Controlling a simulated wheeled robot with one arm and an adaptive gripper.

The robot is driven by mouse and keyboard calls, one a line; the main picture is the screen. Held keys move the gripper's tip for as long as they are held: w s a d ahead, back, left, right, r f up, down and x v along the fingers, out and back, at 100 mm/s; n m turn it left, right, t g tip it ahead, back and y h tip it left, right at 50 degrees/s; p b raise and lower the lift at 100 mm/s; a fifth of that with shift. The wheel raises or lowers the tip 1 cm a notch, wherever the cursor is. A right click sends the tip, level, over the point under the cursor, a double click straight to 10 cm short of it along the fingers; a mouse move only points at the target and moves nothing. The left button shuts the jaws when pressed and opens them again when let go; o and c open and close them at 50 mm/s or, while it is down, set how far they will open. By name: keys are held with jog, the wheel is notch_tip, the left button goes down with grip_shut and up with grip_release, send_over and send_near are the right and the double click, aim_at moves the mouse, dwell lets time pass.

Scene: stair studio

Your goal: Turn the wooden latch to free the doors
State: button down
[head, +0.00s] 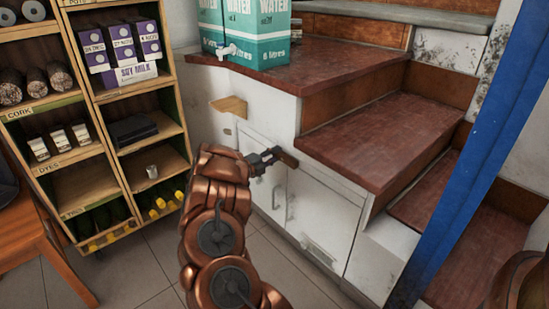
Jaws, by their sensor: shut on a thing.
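The white cupboard doors sit under the stairs: a left door (264,190) with a metal handle, and a wider right door (325,222). A small dark brown wooden latch (288,158) shows at their top edge, near where they meet. My gripper (272,157) is at the latch, with its dark fingers shut on it. The gripper hides the latch's left part, so its full angle is hard to tell. Both doors look closed. My arm covers part of the left door's lower left side.
A light wooden block (229,106) juts from the white wall above the doors. Water boxes (260,35) stand on the brick-red step (315,68). A wooden shelf unit (160,133) stands left. A blue post (480,150) rises at right. Tiled floor (140,275) is clear in front.

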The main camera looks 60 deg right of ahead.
jog(key=c, duration=0.9)
grip_release()
jog(key=v, duration=1.2)
